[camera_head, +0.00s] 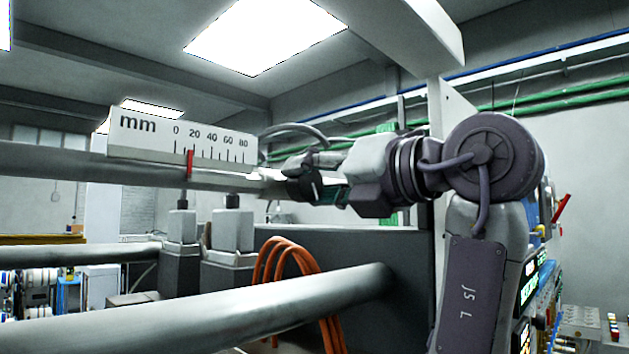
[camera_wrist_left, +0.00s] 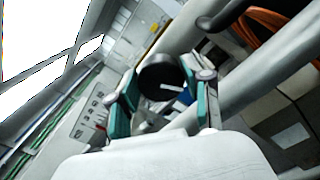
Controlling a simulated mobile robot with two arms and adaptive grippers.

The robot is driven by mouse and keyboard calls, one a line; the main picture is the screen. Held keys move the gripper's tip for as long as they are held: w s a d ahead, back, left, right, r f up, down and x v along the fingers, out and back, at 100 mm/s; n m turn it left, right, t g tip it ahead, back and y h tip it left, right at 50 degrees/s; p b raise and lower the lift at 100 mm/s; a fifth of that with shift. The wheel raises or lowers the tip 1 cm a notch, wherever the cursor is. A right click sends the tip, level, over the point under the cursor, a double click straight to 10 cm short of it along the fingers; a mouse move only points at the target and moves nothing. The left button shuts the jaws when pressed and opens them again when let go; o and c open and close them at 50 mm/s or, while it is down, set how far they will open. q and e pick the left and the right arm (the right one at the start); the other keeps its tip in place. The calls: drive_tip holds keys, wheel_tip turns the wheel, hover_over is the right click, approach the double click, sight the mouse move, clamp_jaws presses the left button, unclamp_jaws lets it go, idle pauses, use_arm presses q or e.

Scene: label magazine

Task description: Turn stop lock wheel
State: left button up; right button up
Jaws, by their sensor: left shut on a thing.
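The stop lock wheel (camera_head: 298,187) is a small black knob with a white mark, near the right end of the scale rail in the head view. In the left wrist view the black wheel (camera_wrist_left: 156,74) sits between the fingertips, its white line facing the camera. My left gripper (camera_head: 318,184) reaches the wheel from the right and is shut on it. Its teal-sided fingers (camera_wrist_left: 163,97) lie on both sides of the wheel. The wheel's far side is hidden. My right gripper is not in view.
A white mm scale (camera_head: 185,138) with a red pointer (camera_head: 190,163) stands along the rail left of the wheel. Thick grey bars (camera_head: 260,312) and orange cables (camera_head: 287,262) lie below. Grey blocks (camera_head: 232,232) stand under the rail. A control panel (camera_head: 545,275) is at right.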

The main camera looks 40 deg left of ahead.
use_arm(q)
drive_tip(key=shift+f+n, duration=0.1)
drive_tip(key=shift+n, duration=0.2)
drive_tip(key=o, duration=1.2)
drive_tip(key=shift+c, duration=0.2)
drive_tip(key=d, duration=1.2)
drive_tip(key=shift+s, duration=0.45)
